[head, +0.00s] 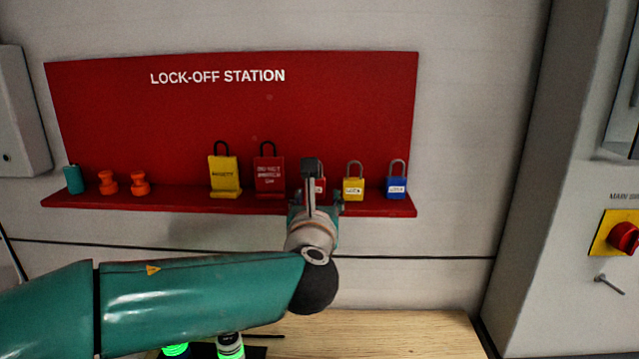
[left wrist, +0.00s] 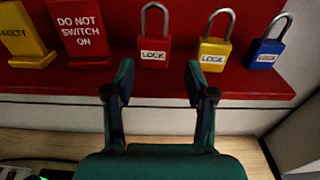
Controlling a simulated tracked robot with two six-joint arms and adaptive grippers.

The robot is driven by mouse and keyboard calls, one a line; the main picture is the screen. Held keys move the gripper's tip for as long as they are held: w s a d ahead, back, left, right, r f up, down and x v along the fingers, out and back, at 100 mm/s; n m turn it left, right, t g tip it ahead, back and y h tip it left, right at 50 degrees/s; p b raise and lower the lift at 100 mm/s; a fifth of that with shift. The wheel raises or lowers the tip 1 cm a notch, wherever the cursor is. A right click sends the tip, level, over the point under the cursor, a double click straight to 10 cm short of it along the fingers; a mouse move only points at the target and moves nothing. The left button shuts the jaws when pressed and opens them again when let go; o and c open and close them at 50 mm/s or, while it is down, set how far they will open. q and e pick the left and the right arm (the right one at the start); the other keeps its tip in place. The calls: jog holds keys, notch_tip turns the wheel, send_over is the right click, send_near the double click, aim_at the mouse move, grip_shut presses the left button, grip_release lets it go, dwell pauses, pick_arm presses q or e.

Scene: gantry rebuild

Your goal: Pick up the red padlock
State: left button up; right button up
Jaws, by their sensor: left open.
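In the head view the red padlock (head: 320,186) is mostly hidden behind my left gripper (head: 312,180). In the left wrist view my left gripper (left wrist: 158,84) is open and empty, its two fingers pointing at the shelf. The red padlock lies ahead of the gap between the fingertips, apart from them. My right gripper is not in view.
A yellow padlock (head: 354,186) and a blue padlock (head: 396,184) stand to the right. A red DO NOT SWITCH ON tag (head: 269,174) and a yellow tag (head: 224,174) stand left. Orange pieces (head: 139,184) and a teal cylinder (head: 74,180) sit at the shelf's left end.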

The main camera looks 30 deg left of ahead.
aim_at(315, 185)
pick_arm(q)
jog(key=shift+w+a, duration=0.45)
jog(key=shift+a, duration=0.05)
jog(key=p+x, duration=0.1)
jog(key=x, duration=0.1)
jog(key=r+p+x, duration=0.1)
jog(key=x, duration=0.1)
jog(key=shift+w+a, duration=0.2)
jog(key=shift+a, duration=0.05)
jog(key=shift+w+a+f+p, duration=0.15)
jog(key=shift+w+a+p, duration=0.05)
jog(key=shift+w+p, duration=0.15)
jog(key=c, duration=1)
notch_tip(315, 185, up, 20)
jog(key=p, duration=0.4)
